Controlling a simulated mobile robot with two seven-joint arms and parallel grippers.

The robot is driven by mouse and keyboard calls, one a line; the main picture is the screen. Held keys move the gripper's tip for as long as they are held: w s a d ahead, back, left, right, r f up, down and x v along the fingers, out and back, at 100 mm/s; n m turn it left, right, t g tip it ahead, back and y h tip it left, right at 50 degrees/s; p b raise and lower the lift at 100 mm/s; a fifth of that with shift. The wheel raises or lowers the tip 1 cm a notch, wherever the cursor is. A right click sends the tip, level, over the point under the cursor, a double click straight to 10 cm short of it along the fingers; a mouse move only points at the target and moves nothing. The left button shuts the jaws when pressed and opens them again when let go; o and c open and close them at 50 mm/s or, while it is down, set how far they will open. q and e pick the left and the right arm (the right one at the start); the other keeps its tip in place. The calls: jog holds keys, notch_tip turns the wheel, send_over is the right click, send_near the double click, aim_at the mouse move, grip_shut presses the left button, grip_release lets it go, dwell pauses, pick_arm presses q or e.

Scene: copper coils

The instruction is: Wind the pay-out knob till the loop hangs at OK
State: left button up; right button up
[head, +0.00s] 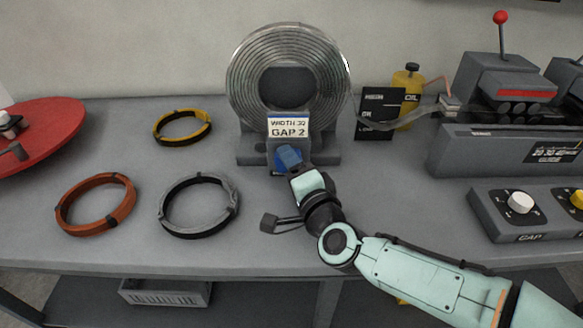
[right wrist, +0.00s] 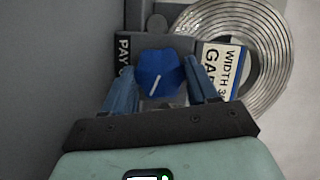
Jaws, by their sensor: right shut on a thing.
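The pay-out knob (right wrist: 160,73) is blue with a white pointer line, set in a dark block beside the lettering PAY in the right wrist view. My right gripper (right wrist: 161,88) has its two blue fingers on either side of the knob, shut on it. In the head view this gripper (head: 288,158) is at the foot of the coil stand and largely covers the knob. The metal strip coil (head: 240,75) stands upright above. Its strip (head: 415,118) runs right in a shallow sag past a black board (head: 375,132) with small lettering, partly legible. My left gripper is out of view.
A card reading GAP 2 (head: 288,126) is on the coil stand. Yellow (head: 182,140), orange (head: 72,207) and grey (head: 182,228) rings lie on the bench at left. A yellow oil can (head: 412,80) and a control box with a white knob (head: 520,202) are at right.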

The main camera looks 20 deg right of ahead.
jog(key=shift+f, duration=0.15)
jog(key=o, duration=1.1)
jog(key=shift+c, duration=0.2)
jog(key=shift+s, duration=0.1)
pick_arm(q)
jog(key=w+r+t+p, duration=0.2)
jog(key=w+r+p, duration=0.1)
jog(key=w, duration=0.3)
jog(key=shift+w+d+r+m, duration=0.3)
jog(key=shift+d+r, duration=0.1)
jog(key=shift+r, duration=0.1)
pick_arm(e)
jog(key=s, duration=0.4)
jog(key=s+d+r, duration=0.1)
jog(key=s, duration=0.8)
jog(key=shift+s+d+r, duration=0.1)
jog(key=shift+d+r, duration=0.05)
jog(key=shift+r, duration=0.05)
